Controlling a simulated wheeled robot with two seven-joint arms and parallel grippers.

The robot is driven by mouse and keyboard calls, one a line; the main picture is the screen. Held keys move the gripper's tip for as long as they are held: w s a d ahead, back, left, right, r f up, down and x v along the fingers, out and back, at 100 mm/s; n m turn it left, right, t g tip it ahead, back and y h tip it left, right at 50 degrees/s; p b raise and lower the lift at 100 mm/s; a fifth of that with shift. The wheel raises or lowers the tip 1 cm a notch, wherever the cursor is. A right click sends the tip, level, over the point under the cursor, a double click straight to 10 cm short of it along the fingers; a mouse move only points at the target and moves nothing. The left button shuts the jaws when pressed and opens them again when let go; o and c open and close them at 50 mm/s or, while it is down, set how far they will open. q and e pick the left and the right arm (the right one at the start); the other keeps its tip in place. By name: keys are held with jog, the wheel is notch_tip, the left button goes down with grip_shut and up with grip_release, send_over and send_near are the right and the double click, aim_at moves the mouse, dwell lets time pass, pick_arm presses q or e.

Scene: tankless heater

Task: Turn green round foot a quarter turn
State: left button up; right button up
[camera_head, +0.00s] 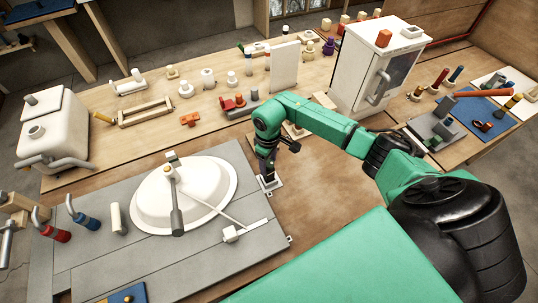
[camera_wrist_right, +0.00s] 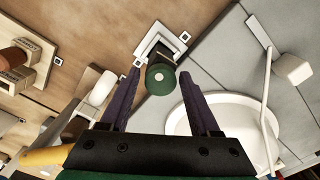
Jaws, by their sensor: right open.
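The green round foot (camera_wrist_right: 160,78) shows in the right wrist view as a short dark green cylinder with a pale spot on its near end. It stands at a white square plate (camera_wrist_right: 163,45). My right gripper (camera_wrist_right: 159,74) is open, with its two dark purple fingers on either side of the foot in the picture. A gap shows on both sides, and I cannot tell how deep the fingers reach. In the head view my right gripper (camera_head: 267,165) points down over the white plate (camera_head: 271,185), and it hides the foot. My left gripper is not in view.
A white basin (camera_head: 150,200) lies on grey panels left of my right gripper, with a thin rod and small white block (camera_head: 231,233) nearby. A white cabinet (camera_head: 350,75) stands behind my right arm. Bare wood (camera_head: 320,210) lies right of the plate.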

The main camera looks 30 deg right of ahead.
jog(key=shift+s+a+r+m+p, duration=0.15)
jog(key=shift+r+m+p, duration=0.2)
jog(key=shift+p, duration=0.6)
jog(key=shift+f+m, duration=0.35)
jog(key=shift+m, duration=0.6)
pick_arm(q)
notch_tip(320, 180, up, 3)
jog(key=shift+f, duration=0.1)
pick_arm(e)
jog(key=shift+d, duration=0.2)
jog(key=shift+d+f+n, duration=0.1)
jog(key=shift+n, duration=0.7)
jog(key=shift+n+b, duration=0.45)
jog(key=shift+n, duration=1.75)
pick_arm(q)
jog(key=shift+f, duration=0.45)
